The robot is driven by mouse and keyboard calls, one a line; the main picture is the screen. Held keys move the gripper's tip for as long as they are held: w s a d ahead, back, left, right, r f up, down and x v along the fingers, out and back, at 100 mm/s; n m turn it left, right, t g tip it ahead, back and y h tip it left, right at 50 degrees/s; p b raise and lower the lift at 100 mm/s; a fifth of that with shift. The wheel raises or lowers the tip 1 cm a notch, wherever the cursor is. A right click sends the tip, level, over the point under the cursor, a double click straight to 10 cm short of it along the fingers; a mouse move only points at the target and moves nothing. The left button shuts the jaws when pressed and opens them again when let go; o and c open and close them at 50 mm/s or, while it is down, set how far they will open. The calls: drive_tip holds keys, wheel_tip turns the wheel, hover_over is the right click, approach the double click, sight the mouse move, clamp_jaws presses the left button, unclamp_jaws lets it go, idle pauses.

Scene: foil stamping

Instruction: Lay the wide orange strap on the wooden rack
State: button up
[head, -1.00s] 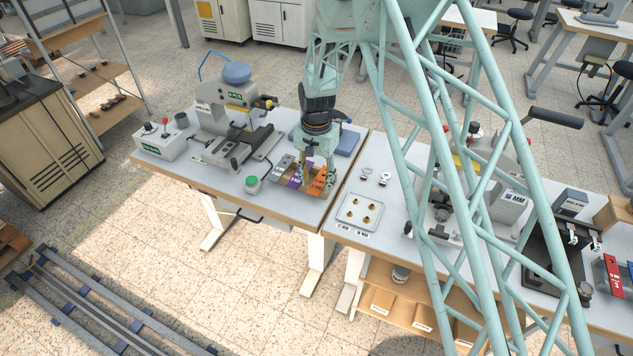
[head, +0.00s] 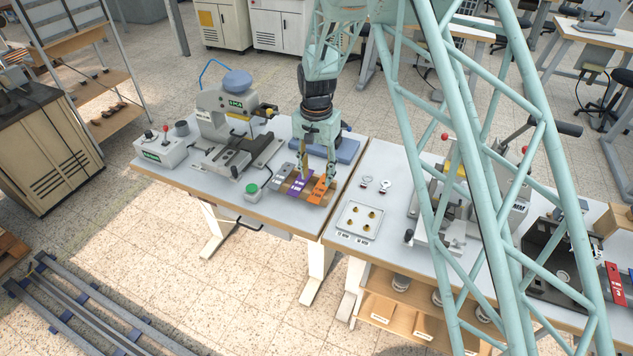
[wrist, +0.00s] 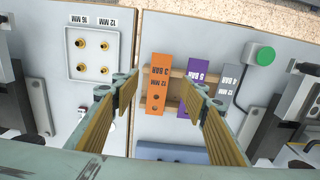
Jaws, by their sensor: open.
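The wide orange strap (wrist: 157,75) bears the mark "3 BAR" and has dark holes at one end. It lies across the wooden rack (wrist: 177,84), at the rack's left end in the wrist view. In the head view the orange strap (head: 320,189) is on the rack's right end. My gripper (wrist: 161,88) is open, with one finger on each side of the orange strap and apart from it. In the head view my gripper (head: 317,177) hangs above the rack. A purple strap (wrist: 199,72) and a grey strap (wrist: 227,85) lie beside the orange one.
A plate with brass pieces (head: 360,219) is on the neighbouring table. A green button (head: 252,188) stands left of the rack, and a stamping press (head: 238,125) stands farther back. A blue slab (head: 340,150) lies behind the rack.

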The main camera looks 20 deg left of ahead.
drive_tip(key=shift+r, duration=2.2)
drive_tip(key=shift+d+r, duration=0.1)
drive_tip(key=s+d+r+t+b, duration=0.1)
drive_tip(key=s+d+r+b, duration=0.15)
drive_tip(key=d+r, duration=1.15)
drive_tip(key=s+d+r+t+b, duration=0.1)
drive_tip(key=s+d+r+b, duration=0.1)
drive_tip(key=s+d+r, duration=1.05)
drive_tip(key=s+d+r+t+b, duration=0.1)
drive_tip(key=s+d+r+b, duration=0.3)
drive_tip(key=s+d, duration=0.9)
drive_tip(key=s+d+f, duration=0.1)
drive_tip(key=s+d, duration=0.1)
drive_tip(key=s, duration=0.7)
drive_tip(key=s+d+f+n+t, duration=0.1)
drive_tip(key=s+d, duration=0.2)
drive_tip(key=s, duration=0.6)
drive_tip(key=shift+d+f+b, duration=0.15)
drive_tip(key=shift+f+b, duration=0.2)
drive_tip(key=shift+b, duration=0.1)
